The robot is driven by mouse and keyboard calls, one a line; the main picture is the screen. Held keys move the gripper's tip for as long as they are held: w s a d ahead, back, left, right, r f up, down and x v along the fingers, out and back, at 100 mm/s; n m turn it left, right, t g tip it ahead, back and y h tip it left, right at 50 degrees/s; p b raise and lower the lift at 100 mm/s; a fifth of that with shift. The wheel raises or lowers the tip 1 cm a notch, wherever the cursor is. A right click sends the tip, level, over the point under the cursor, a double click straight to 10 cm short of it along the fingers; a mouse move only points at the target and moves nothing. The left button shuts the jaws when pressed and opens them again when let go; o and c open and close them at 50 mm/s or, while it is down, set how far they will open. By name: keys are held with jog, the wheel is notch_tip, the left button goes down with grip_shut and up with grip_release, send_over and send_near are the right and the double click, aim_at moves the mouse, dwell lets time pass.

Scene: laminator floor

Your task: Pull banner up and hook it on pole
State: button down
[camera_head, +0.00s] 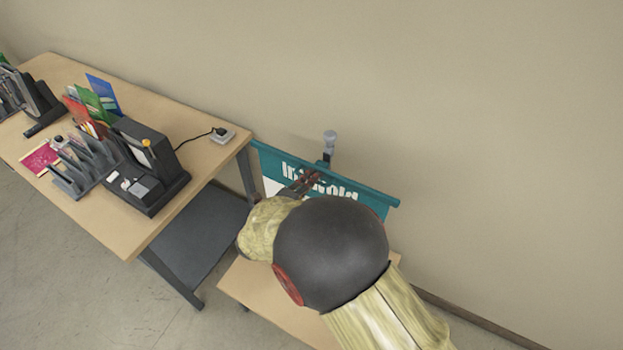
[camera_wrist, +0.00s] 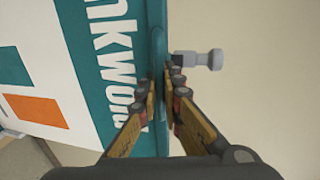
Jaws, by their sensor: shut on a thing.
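The banner (camera_head: 275,168) is teal and white with large white lettering, and a teal rail (camera_head: 378,196) runs along its top edge. It also fills the left of the wrist view (camera_wrist: 105,45). My gripper (camera_head: 314,178) is at the middle of the rail, and in the wrist view its fingers (camera_wrist: 172,88) are closed on the rail. The pole's grey knobbed top (camera_head: 329,142) rises just behind the rail, beside my fingertips; it also shows in the wrist view (camera_wrist: 202,59). I cannot tell whether rail and pole are joined. My arm hides the lower banner.
A wooden table (camera_head: 185,108) on the left holds a black machine (camera_head: 150,165), racks, folders and a small box (camera_head: 222,135). A lower wooden surface (camera_head: 262,298) lies under my arm. The plain wall (camera_head: 480,120) stands close behind the banner. The right is clear.

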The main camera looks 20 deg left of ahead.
jog(key=shift+a, duration=0.1)
jog(key=c, duration=2)
grip_release()
jog(key=d+v, duration=0.1)
jog(key=v, duration=1.1)
jog(key=shift+a, duration=0.4)
